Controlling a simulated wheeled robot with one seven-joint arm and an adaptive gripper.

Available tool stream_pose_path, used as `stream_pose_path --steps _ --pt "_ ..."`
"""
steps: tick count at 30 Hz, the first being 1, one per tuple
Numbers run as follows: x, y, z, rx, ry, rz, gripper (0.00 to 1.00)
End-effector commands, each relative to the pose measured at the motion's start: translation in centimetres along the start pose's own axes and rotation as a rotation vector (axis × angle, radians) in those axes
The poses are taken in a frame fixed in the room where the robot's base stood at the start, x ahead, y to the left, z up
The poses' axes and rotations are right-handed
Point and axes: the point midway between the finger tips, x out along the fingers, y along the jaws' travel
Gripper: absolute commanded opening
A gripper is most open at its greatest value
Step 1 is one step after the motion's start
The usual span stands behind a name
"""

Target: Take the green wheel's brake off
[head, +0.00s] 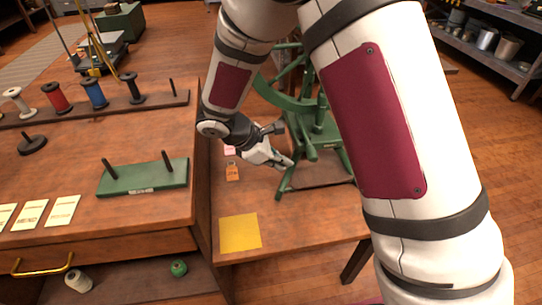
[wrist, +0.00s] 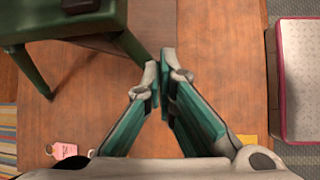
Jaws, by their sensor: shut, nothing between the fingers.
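The green wheel (head: 318,128), a spinning wheel on splayed legs, stands on a low wooden table right of the counter. My arm hides much of it. Its green bench and legs (wrist: 75,22) also show at the upper left in the wrist view. I cannot make out its brake. My gripper (head: 289,163) is beside the wheel's front left leg in the head view. In the wrist view my gripper (wrist: 163,78) has its fingertips together with nothing between them, apart from the green leg and above the wooden surface.
A pink tag (wrist: 65,150) lies at the lower left. The counter at left holds a green peg board (head: 143,178) and a spool rack (head: 110,105). Bare tabletop lies around the sheet.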

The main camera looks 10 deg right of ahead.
Motion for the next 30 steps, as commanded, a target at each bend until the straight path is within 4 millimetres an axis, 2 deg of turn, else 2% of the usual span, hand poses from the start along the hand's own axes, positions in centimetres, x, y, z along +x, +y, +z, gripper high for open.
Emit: stream_pose_path --steps 1,4,7,12,30 --pt "1.2 -0.1 -0.1 -0.001 0.0 -0.003 0.0" --pt "3.0 -0.1 -0.1 0.0 0.0 -0.003 0.0" --pt "1.8 0.1 1.8 0.004 0.002 0.002 0.0" --pt "1.3 0.0 3.3 0.002 0.001 0.001 0.0" --pt "1.0 0.0 3.9 -0.006 0.001 -0.009 0.0"
